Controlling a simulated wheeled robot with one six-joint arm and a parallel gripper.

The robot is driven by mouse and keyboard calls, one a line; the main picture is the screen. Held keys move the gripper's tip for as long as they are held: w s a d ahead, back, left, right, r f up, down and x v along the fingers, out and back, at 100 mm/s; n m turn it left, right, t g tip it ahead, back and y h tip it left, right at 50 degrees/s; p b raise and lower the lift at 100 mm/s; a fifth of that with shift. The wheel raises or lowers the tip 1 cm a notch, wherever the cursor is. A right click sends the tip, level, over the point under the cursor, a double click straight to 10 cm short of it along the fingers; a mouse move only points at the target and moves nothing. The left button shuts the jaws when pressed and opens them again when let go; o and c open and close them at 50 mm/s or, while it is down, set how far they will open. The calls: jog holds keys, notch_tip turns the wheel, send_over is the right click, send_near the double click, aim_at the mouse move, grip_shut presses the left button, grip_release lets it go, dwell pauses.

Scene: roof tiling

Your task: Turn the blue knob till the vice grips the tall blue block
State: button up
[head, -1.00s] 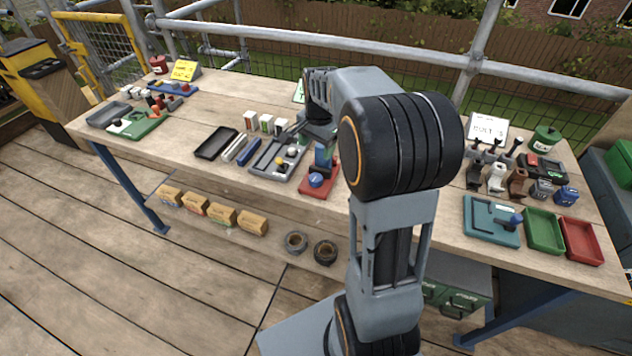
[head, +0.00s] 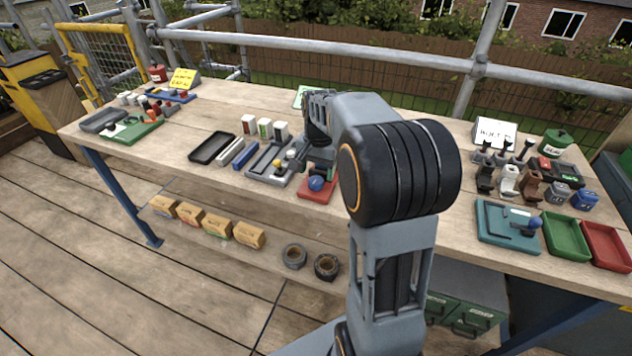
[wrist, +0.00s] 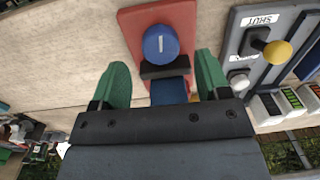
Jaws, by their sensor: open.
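The blue knob (wrist: 160,44) with a white line mark sits on the red vice base (wrist: 127,19) in the wrist view. The knob also shows in the head view (head: 316,183). A dark vice jaw (wrist: 165,71) lies beside the knob, and the tall blue block (wrist: 169,92) is beyond it, partly hidden by my gripper. I cannot tell whether the jaw touches the block. My gripper (wrist: 161,62) is open, its green fingers on either side of the jaw and block, apart from the knob. In the head view my arm hides the block.
A grey panel (wrist: 234,50) with a yellow knob (wrist: 277,52) and a "SHUT" label stands close right of the vice in the wrist view. Small white boxes (head: 264,128) stand behind. A teal fixture (head: 490,221) and green tray (head: 566,238) are at the right.

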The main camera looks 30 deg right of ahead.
aim_at(316, 180)
jog(key=shift+f, duration=2)
jog(key=shift+c, duration=0.3)
jog(key=c, duration=0.9)
jog(key=shift+r+m+p, duration=0.2)
jog(key=shift+m+p, duration=0.15)
jog(key=shift+m, duration=0.75)
jog(key=shift+f+m+p, duration=0.15)
jog(key=shift+m+p, duration=0.15)
jog(key=shift+m, duration=1)
jog(key=o, duration=1)
jog(key=shift+c, duration=0.2)
